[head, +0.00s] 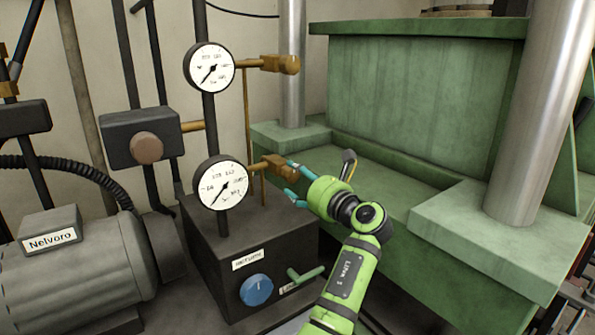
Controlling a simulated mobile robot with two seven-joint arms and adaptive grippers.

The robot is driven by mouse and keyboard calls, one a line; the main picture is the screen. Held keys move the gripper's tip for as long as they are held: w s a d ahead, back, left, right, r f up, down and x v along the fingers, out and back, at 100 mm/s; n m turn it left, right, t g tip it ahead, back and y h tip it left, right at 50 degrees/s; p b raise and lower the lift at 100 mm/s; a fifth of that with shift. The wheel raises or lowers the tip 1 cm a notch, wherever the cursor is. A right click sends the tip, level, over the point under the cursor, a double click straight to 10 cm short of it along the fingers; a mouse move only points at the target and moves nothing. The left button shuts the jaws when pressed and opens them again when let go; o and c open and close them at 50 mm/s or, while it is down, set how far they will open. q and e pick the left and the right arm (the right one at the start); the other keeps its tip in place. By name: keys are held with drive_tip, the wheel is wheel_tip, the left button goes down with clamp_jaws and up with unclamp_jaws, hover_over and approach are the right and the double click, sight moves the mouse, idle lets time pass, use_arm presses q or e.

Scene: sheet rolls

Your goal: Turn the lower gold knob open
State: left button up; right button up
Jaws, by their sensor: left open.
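The lower gold knob (281,168) is on a short brass stem to the right of the lower round gauge (222,183). A like upper gold knob (281,64) is on a stem beside the upper gauge (209,68). My left gripper (291,181) is at the lower knob's right side. Its teal fingers are spread, one near the knob's right end and one lower down. I cannot tell whether a finger touches the knob. My right gripper is not in view.
A dark box with a blue dial (256,289) and a green lever (305,274) stands below the gauges. A grey motor (80,275) is at lower left. The green press (420,95) with steel columns fills the right. A thin brass pipe runs between the knobs.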

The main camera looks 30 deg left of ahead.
sight(294, 175)
use_arm(q)
drive_tip(key=x, duration=0.3)
drive_tip(key=shift+w+a+f+p, duration=0.1)
drive_tip(key=shift+w+a+p, duration=0.05)
drive_tip(key=shift+w+p, duration=0.15)
drive_tip(key=shift+a, duration=0.2)
drive_tip(key=c, duration=1.2)
drive_tip(key=shift+o, duration=0.2)
